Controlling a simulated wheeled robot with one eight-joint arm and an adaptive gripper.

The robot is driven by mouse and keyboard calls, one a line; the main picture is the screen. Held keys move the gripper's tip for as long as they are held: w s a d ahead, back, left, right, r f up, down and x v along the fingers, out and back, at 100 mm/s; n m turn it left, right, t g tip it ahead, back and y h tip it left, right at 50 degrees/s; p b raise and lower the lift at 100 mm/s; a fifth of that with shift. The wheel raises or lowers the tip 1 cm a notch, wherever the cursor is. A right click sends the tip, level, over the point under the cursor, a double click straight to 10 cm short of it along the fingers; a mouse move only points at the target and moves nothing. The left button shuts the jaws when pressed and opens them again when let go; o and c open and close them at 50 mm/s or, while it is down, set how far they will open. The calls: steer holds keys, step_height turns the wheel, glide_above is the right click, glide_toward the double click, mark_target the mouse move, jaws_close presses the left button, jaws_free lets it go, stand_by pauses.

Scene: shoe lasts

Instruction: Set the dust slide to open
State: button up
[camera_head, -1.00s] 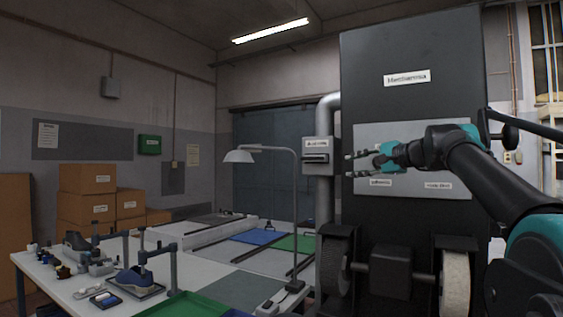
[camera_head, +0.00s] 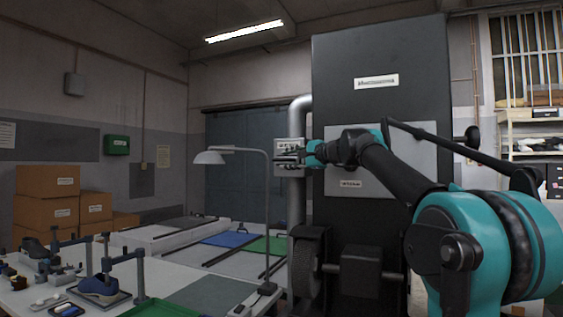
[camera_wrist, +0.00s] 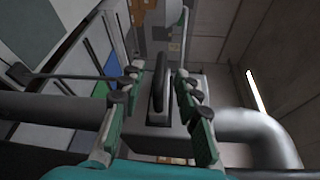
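The dust slide (camera_head: 286,142) is a grey labelled box on the upright metal duct, left of the tall dark machine. Its dark loop handle (camera_wrist: 159,82) shows in the wrist view, standing out from the grey housing (camera_wrist: 205,83). My gripper (camera_head: 287,157) is at the front of the slide and hides part of it in the head view. In the wrist view my gripper (camera_wrist: 156,76) is open, with one finger on each side of the handle. Gaps show between the handle and both fingers. The slide's setting cannot be read.
The grey duct (camera_head: 297,210) runs beside the dark machine (camera_head: 385,65), with wheels (camera_head: 305,268) at its base. A lamp (camera_head: 268,200) stands close by on the left. The worktable (camera_head: 215,293) holds shoe lasts and trays.

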mark_target(285, 159)
steer(key=shift+x, duration=1.75)
steer(key=shift+c, duration=0.6)
jaws_close()
